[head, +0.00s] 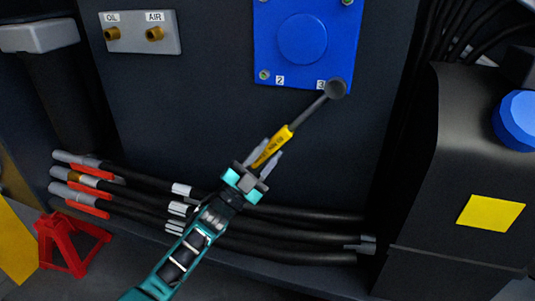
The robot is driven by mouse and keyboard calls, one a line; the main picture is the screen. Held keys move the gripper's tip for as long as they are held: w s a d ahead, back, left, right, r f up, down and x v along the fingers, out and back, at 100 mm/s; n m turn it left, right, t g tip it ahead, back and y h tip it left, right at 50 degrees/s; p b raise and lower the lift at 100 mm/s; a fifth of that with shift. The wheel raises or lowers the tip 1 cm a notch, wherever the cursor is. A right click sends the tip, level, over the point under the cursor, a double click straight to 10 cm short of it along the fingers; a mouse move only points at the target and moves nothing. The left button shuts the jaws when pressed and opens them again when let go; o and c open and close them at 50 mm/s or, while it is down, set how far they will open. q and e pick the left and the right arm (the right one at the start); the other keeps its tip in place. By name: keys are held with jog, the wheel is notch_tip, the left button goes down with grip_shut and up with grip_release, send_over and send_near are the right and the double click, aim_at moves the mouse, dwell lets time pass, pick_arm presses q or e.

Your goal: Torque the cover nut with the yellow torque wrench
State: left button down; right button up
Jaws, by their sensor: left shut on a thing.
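The blue cover plate (270,42) with a round raised middle is on the dark panel at the top. A nut (265,75) shows at its lower left corner, by the label 2, and another (347,2) at its upper right. My left gripper (262,160) is shut on the yellow handle of the torque wrench (273,146). The wrench points up and right, and its dark round head (336,88) is at the plate's lower right corner, by the label 3. The head hides whatever is at that corner; I cannot tell whether it is seated. My right gripper is not in view.
Black hoses (300,232) with grey and red ends run across below. A red stand (70,243) is at lower left. An OIL/AIR port plate (140,33) is at upper left. A dark housing (455,165) with a blue cap (518,121) stands at right.

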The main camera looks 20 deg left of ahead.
pick_arm(q)
jog(key=a+r+m+g+h+p, duration=0.1)
jog(key=a+r+m+g+p, duration=0.1)
jog(key=shift+a+r+m+p, duration=0.15)
jog(key=shift+r+m+p, duration=0.05)
jog(key=shift+m+p, duration=0.1)
dwell(0.3)
jog(key=a+r+m+g+p, duration=0.1)
jog(key=a+r+m+p, duration=0.1)
jog(key=p, duration=0.1)
jog(key=shift+r+h, duration=0.2)
jog(key=shift+h, duration=0.1)
